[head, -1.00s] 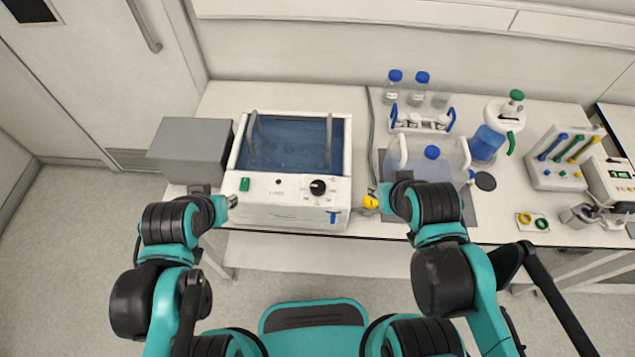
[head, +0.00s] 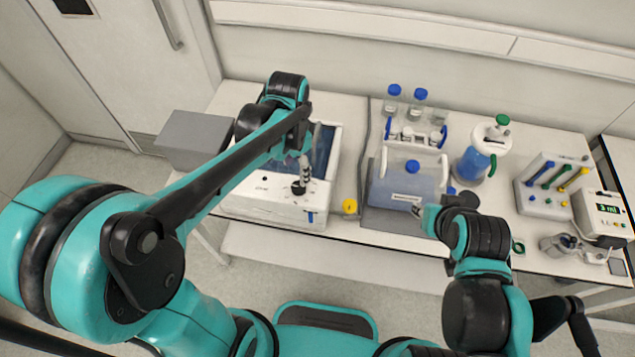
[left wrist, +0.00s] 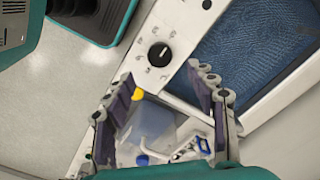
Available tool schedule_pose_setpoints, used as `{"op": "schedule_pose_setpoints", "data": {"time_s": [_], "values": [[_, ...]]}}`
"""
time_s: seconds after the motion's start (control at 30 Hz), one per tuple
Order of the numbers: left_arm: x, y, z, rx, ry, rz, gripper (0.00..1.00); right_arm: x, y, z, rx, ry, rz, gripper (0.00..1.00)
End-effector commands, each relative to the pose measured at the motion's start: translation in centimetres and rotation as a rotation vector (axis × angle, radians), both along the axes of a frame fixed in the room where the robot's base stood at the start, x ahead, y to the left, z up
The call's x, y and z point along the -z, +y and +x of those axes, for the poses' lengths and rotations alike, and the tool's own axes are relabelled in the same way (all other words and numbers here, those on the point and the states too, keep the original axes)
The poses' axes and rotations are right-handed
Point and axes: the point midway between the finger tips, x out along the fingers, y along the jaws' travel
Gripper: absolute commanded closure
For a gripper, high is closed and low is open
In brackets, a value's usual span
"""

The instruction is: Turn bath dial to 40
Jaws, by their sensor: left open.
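The water bath (head: 262,208) is a white box with blue water, standing on the bench left of centre. In the left wrist view the dial (left wrist: 160,54) is clear, with a white pointer line and marks too small to read. My left gripper (left wrist: 161,76) is open and empty, its fingers apart with the dial just beyond the tips and not between them. It shows above the dial in the head view (head: 304,168). My right gripper (head: 432,216) is by the bench's front edge; its jaws are unclear.
A grey box (head: 195,138) stands left of the bath. Right of it are a small yellow object (head: 349,206), a clear container with blue liquid (head: 400,190) and a green-capped bottle (head: 474,165). Several blue-capped bottles stand at the back. Racks and a display unit (head: 601,208) stand far right.

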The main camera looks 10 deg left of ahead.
Motion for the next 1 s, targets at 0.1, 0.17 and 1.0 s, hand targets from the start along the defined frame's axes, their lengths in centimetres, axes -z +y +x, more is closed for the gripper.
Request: {"op": "schedule_pose_setpoints", "data": {"time_s": [0.1,0.17,1.0], "values": [[0.9,-0.1,0.2,0.015,0.012,0.001,0.44,0.2,0.0,0.0,0.000,0.000,0.000,0.70],[1.7,-0.1,0.2,0.015,0.012,0.001,0.44,0.5,0.0,0.0,0.000,0.000,0.000,0.70],[7.9,-0.1,0.2,0.012,0.009,0.001,0.65,2.4,0.0,0.0,0.000,0.000,0.000,0.70]]}}
